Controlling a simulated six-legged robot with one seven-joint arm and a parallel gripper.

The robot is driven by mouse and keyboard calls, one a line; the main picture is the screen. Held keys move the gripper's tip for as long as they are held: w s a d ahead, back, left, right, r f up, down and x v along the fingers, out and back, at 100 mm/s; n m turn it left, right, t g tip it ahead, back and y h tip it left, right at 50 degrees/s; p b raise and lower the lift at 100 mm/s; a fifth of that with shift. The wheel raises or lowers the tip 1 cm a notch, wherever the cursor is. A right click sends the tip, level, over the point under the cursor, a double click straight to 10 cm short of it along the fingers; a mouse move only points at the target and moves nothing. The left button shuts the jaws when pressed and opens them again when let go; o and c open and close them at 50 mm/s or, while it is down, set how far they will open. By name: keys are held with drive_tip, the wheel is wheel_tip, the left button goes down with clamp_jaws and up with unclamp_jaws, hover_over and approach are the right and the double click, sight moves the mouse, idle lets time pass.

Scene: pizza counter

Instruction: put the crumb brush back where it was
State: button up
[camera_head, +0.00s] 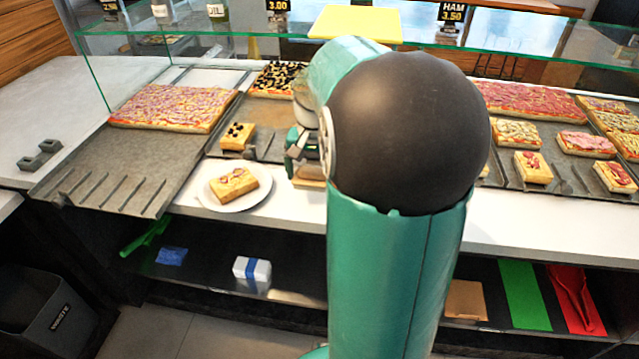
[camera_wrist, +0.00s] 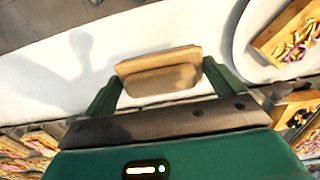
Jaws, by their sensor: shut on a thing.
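My gripper (camera_wrist: 160,78) is shut on the crumb brush (camera_wrist: 158,74), a light wooden block held crosswise between the two green fingers in the wrist view. White counter shows behind it. In the head view, my gripper (camera_head: 305,160) is over the white counter, just right of the plate with a pizza slice, mostly behind my arm. A tan edge of the brush (camera_head: 309,178) shows below it. I cannot tell whether the brush touches the counter. Bristles are not visible.
A white plate (camera_head: 205,196) with a slice is close on the left; its rim also shows in the wrist view (camera_wrist: 244,62). Pizza trays (camera_head: 130,165) line the counter behind. Below, a shelf (camera_head: 205,277) holds a green tool (camera_head: 146,238), blue cloth (camera_head: 171,257) and box (camera_head: 252,269).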

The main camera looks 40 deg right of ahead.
drive_tip(key=shift+s+d+f, duration=0.1)
drive_tip(key=shift+d+f, duration=0.35)
drive_tip(key=shift+f, duration=0.05)
drive_tip(key=shift+d+f, duration=0.15)
drive_tip(key=shift+f, duration=0.75)
drive_tip(key=shift+d+f, duration=0.1)
drive_tip(key=shift+f, duration=0.8)
drive_tip(key=shift+f, duration=0.1)
drive_tip(key=o, duration=0.9)
drive_tip(key=shift+f, duration=0.1)
drive_tip(key=shift+o, duration=0.2)
